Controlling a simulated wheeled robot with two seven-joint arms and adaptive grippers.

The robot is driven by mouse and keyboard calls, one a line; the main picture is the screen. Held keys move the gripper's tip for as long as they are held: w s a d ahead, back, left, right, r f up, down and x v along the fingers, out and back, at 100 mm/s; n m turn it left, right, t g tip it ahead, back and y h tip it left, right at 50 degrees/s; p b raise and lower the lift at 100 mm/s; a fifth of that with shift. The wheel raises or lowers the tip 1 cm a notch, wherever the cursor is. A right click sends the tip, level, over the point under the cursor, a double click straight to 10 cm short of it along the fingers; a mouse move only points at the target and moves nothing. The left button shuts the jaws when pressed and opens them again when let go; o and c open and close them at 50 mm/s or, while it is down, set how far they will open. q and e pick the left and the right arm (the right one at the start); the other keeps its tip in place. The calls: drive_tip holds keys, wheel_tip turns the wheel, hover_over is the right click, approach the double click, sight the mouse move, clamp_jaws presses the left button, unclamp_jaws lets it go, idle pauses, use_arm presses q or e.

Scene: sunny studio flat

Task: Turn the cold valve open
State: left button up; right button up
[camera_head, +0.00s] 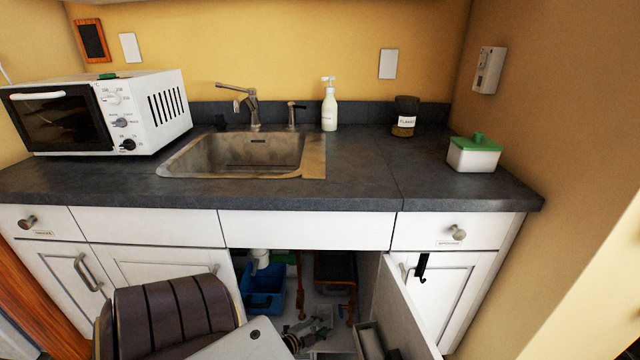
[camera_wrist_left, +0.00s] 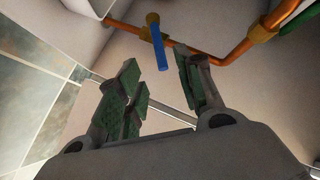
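The cold valve shows in the left wrist view as a blue lever handle (camera_wrist_left: 160,48) with a brass-coloured end, beside a copper pipe (camera_wrist_left: 190,50). My left gripper (camera_wrist_left: 158,82) is open, its green-padded fingers apart with nothing between them. The blue lever lies just beyond the fingertips, near the gap, apparently not touched. In the head view my left gripper (camera_head: 318,326) is low inside the open cabinet under the sink; I cannot make out the blue lever there. My right gripper is not in view.
The open cabinet door (camera_head: 400,310) stands right of the left gripper. The counter (camera_head: 365,170) with the sink (camera_head: 180,163) is above. A brown-backed seat (camera_head: 170,315) is in front at left.

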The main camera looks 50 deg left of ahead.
use_arm(q)
drive_tip(key=shift+s+r, duration=0.2)
drive_tip(key=shift+s, duration=0.45)
drive_tip(key=shift+c, duration=0.4)
